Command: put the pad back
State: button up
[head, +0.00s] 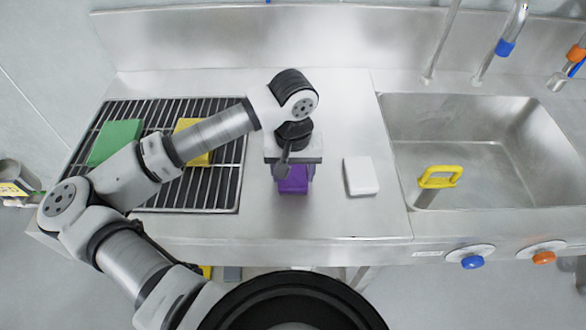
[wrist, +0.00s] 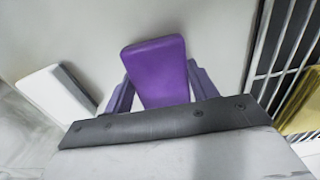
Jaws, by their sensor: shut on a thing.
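A purple pad (head: 293,180) is between the fingers of my gripper (head: 294,172), over the steel counter just right of the drain rack. The wrist view shows the purple pad (wrist: 158,72) with a finger on each side, so my gripper (wrist: 163,90) is shut on it. I cannot tell whether the pad touches the counter. A white pad (head: 361,176) lies on the counter to the right of my gripper. A green pad (head: 116,142) and a yellow pad (head: 194,143) lie on the slatted drain rack (head: 215,196); my arm crosses over part of the yellow one.
A steel sink (head: 480,165) is at the right, with a yellow-handled tool (head: 440,177) at its left side. Taps (head: 508,40) stand behind it. Blue (head: 472,262) and orange (head: 543,257) knobs are on the front edge. The rack's front slats are bare.

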aim_at(293, 172)
jog(key=shift+f+b, duration=0.15)
jog(key=shift+b, duration=0.15)
jog(key=o, duration=0.9)
jog(key=shift+o, duration=0.2)
notch_tip(293, 172, up, 12)
jog(key=b, duration=0.2)
jog(key=shift+r+b, duration=0.2)
jog(key=shift+b, duration=0.1)
